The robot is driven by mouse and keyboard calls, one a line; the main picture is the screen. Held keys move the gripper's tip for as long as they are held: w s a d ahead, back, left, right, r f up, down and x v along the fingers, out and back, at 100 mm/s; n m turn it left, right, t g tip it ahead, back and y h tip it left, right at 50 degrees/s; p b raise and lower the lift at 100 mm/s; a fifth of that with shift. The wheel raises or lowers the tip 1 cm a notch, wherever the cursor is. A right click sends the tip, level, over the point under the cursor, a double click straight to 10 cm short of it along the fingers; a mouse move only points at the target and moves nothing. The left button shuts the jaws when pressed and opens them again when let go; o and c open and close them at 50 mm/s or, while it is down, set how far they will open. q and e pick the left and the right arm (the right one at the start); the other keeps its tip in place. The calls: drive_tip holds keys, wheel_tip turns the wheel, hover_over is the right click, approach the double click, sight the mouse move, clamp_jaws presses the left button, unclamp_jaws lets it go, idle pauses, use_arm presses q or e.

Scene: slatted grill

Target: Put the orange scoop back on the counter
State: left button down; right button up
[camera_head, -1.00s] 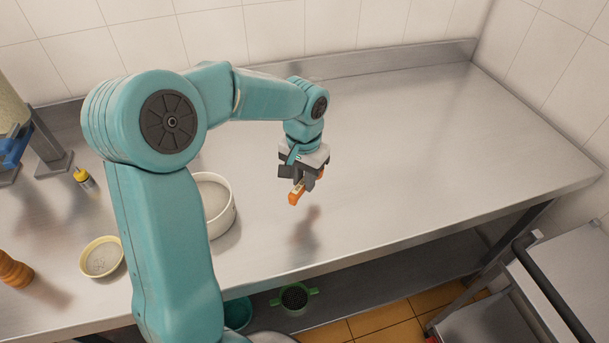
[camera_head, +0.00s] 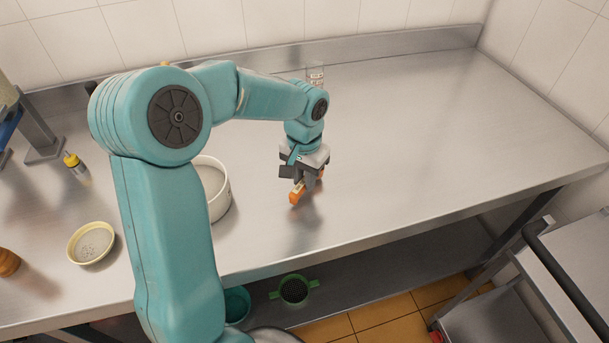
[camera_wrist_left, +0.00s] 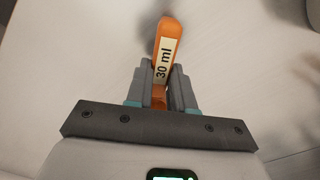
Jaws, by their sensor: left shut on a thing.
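The orange scoop (camera_head: 297,194) is in my left gripper (camera_head: 307,184), low over the steel counter (camera_head: 420,140), right of the white pot. I cannot tell whether it touches the steel. In the left wrist view the scoop's orange handle (camera_wrist_left: 168,42), with a white "30 ml" label, stands out between the two grey fingers of my left gripper (camera_wrist_left: 164,85), which are shut on it. The rest of the scoop is hidden by the fingers. My right gripper is not in view.
A round white pot (camera_head: 222,203) stands left of the gripper, partly behind my arm. A cream bowl (camera_head: 91,243) and a yellow-capped bottle (camera_head: 74,163) are farther left. A green-handled strainer (camera_head: 294,289) is on the lower shelf. The counter to the right is clear.

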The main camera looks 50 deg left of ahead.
use_arm(q)
drive_tip(key=shift+f, duration=0.1)
idle(0.3)
drive_tip(key=shift+f+b, duration=0.3)
drive_tip(key=shift+f, duration=0.3)
drive_tip(key=c, duration=0.9)
unclamp_jaws()
drive_tip(key=shift+r, duration=0.15)
wheel_tip(320, 180, up, 16)
drive_tip(key=shift+p, duration=0.4)
drive_tip(key=shift+s+r, duration=0.1)
